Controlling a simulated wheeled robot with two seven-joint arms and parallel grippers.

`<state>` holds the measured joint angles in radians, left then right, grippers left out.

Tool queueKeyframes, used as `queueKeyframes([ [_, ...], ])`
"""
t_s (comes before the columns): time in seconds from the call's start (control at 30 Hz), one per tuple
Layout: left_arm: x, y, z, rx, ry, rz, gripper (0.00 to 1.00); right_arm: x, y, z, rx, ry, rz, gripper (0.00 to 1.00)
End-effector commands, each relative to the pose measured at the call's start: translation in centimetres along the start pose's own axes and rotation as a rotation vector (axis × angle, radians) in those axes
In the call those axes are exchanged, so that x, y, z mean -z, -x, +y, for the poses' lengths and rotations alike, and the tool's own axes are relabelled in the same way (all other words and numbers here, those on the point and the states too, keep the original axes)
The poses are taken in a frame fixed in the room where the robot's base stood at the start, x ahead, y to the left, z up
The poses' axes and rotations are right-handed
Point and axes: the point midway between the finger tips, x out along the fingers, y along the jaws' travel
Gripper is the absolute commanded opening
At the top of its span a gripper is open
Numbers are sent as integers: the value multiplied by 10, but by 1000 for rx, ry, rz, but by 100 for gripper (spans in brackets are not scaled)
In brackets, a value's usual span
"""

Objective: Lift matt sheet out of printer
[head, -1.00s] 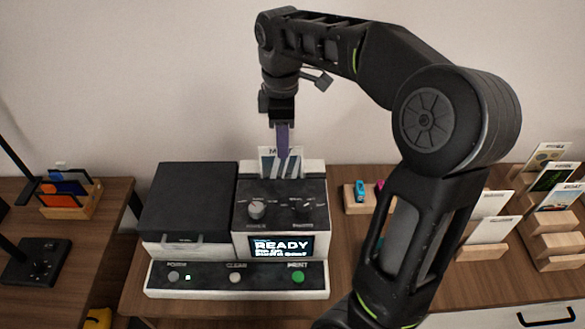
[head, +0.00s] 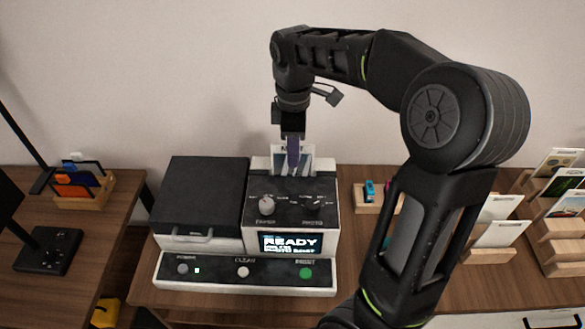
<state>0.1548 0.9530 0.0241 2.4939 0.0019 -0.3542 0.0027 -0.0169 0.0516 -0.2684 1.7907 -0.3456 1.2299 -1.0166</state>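The printer (head: 205,193) stands on the wooden table, its lit screen (head: 289,243) reading READY. A pale sheet with dark print (head: 308,158) stands upright in the slot at the back of the printer's right part. My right gripper (head: 293,160) points down at this sheet, its purple fingers in front of or around the sheet's upper part. The fingers look close together, but I cannot tell whether they grip it. The sheet's lower part is hidden in the printer. My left gripper is not in view.
At right, wooden holders (head: 488,256) carry several cards. A small wooden block (head: 368,205) with blue and pink pieces stands just right of the printer. A rack of coloured cards (head: 85,198) and a black stand (head: 42,252) are on the left table.

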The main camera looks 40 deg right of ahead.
Motion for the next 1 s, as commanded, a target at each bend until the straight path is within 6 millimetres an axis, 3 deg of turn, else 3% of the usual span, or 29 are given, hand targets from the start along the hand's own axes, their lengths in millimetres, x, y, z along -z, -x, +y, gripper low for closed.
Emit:
queueKeyframes([
  [0.3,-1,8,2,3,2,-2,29,0,-41,-1,3,-1,-1,30],
  [0.93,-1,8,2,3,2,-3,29,1,-43,0,1,-1,0,30],
  [1.0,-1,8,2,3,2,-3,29,1,-43,0,1,0,0,24],
])
